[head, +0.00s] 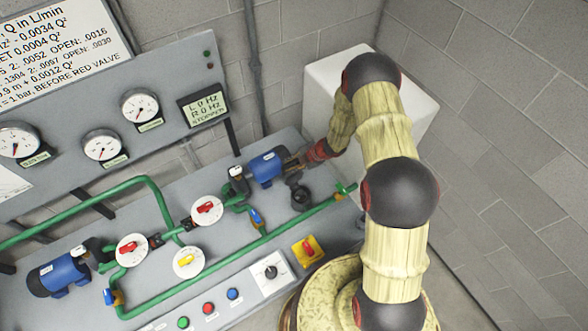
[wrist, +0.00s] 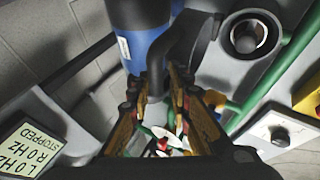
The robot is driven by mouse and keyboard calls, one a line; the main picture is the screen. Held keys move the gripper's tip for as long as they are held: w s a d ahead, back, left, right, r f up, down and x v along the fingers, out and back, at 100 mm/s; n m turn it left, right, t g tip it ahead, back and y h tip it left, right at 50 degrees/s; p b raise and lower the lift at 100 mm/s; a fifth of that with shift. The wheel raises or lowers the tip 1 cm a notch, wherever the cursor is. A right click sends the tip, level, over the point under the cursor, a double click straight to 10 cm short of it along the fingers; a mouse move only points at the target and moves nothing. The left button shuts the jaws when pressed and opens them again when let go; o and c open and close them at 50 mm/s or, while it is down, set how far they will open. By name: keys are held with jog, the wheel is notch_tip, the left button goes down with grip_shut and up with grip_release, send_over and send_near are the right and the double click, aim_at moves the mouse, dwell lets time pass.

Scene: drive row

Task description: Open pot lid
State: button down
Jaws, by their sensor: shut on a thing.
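The pot (wrist: 247,37) is a dark, round-mouthed cup at the upper right of the wrist view, with its opening showing. In the head view the pot (head: 300,197) stands just below my gripper (head: 300,159), right of the blue pump. A black curved piece, which looks like the lid (wrist: 200,45), is on edge beside the pot mouth. Its dark arm runs down between the fingers of my gripper (wrist: 158,95). The gripper is shut on this lid piece; the fingers hide the exact contact.
A blue pump (head: 266,167) is close beside my gripper. Green pipe (head: 275,231) with valves runs in front of the pot. A yellow-plated red switch (head: 308,250) and a dial box (head: 271,272) are nearer. A display panel (head: 204,106) stands behind.

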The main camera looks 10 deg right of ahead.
jog(key=shift+w+a+f, duration=0.2)
jog(key=shift+w+f, duration=0.15)
jog(key=shift+w, duration=0.1)
jog(key=shift+s+f, duration=0.1)
jog(key=c, duration=1.8)
grip_release()
jog(key=shift+w, duration=0.2)
